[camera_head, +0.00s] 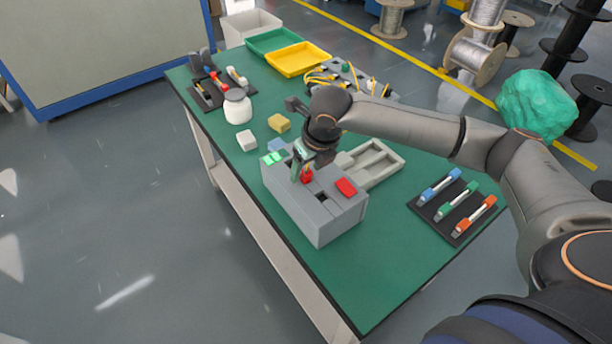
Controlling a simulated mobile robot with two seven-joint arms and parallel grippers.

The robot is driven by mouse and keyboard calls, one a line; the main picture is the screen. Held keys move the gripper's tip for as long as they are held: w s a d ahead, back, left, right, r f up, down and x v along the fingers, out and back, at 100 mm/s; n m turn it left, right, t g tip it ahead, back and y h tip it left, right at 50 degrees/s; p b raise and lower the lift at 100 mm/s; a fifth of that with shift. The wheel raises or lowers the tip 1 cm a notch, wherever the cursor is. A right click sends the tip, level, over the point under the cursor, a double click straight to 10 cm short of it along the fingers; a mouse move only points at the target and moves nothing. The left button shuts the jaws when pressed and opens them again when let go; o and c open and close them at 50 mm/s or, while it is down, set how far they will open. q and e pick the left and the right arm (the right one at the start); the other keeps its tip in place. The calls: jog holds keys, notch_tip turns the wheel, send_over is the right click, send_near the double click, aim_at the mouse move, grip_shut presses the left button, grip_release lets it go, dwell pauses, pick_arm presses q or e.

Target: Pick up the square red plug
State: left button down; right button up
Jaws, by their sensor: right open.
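A grey box (318,218) stands on the green table, with coloured pieces along its top. A small red piece (307,176) sits at the middle of the top, right at my right gripper (301,172). A second, flat red piece (346,187) lies on the box top further right. I cannot tell which of the two is the square plug. My right gripper is open and points down over the box, its fingers beside the small red piece and partly hiding it. Light green pieces (272,158) sit at the box's left end. My left gripper is not in view.
A grey tray (392,161) lies behind the box. A black holder (455,232) with several coloured markers is at right. A white jar (237,106), a white block (246,140) and a yellow block (279,123) stand left. The table front (370,285) is clear.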

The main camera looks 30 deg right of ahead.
grip_shut()
dwell(0.5)
